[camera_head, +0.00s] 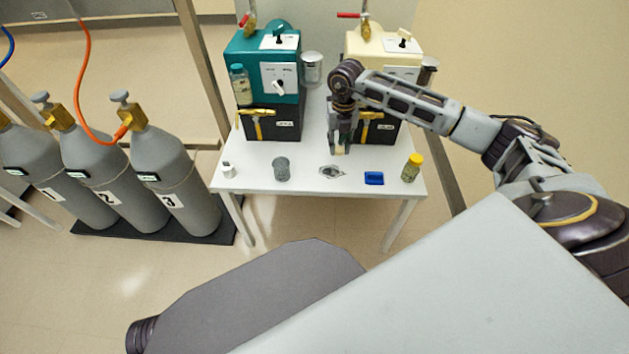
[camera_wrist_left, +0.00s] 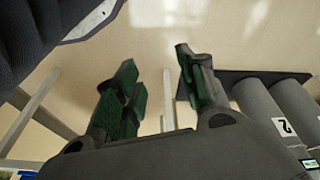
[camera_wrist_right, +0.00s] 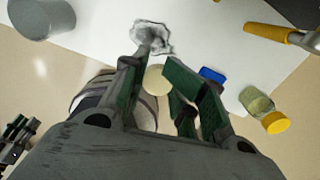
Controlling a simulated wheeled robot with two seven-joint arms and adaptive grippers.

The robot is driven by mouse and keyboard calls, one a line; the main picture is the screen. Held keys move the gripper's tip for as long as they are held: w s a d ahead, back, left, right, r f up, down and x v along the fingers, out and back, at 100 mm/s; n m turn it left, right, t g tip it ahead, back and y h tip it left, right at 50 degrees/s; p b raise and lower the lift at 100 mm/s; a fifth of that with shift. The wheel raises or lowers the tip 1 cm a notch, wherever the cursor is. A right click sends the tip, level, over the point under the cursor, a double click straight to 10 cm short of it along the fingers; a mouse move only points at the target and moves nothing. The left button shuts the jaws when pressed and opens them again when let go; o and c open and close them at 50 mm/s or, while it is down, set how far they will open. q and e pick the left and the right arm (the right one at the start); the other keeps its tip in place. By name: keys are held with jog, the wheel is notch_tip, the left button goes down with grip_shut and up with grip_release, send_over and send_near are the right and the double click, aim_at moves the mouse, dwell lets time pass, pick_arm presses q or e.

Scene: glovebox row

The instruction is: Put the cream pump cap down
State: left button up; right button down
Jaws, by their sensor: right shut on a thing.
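The cream pump cap (camera_wrist_right: 157,82) shows as a small round cream piece between the fingers of my right gripper (camera_wrist_right: 160,68) in the right wrist view. In the head view my right gripper (camera_head: 340,147) points down in front of the cream pump (camera_head: 385,55), above the white table (camera_head: 305,181); the cap is mostly hidden there by the fingers. My left gripper (camera_wrist_left: 155,85) has its fingers spread and empty over the floor in the left wrist view. It does not show in the head view.
Along the table's front stand a grey cup (camera_head: 281,169), a crumpled silvery piece (camera_head: 331,171), a blue block (camera_head: 374,178) and a yellow-lidded jar (camera_head: 412,167). The teal pump (camera_head: 255,55) stands left. Bare table lies between these. Gas cylinders (camera_head: 175,170) stand further left.

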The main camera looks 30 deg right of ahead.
pick_arm(q)
jog(key=shift+b+v, duration=0.35)
jog(key=shift+v, duration=0.55)
pick_arm(e)
jog(key=shift+a+f, duration=0.25)
jog(key=shift+f, duration=0.4)
pick_arm(q)
jog(key=shift+a, duration=0.15)
pick_arm(e)
notch_tip(320, 180, down, 4)
jog(key=shift+f+b, duration=0.15)
jog(key=shift+b, duration=0.45)
jog(key=shift+f, duration=0.4)
pick_arm(q)
jog(key=shift+w+r, duration=0.1)
jog(key=shift+r, duration=0.9)
jog(key=shift+f, duration=0.1)
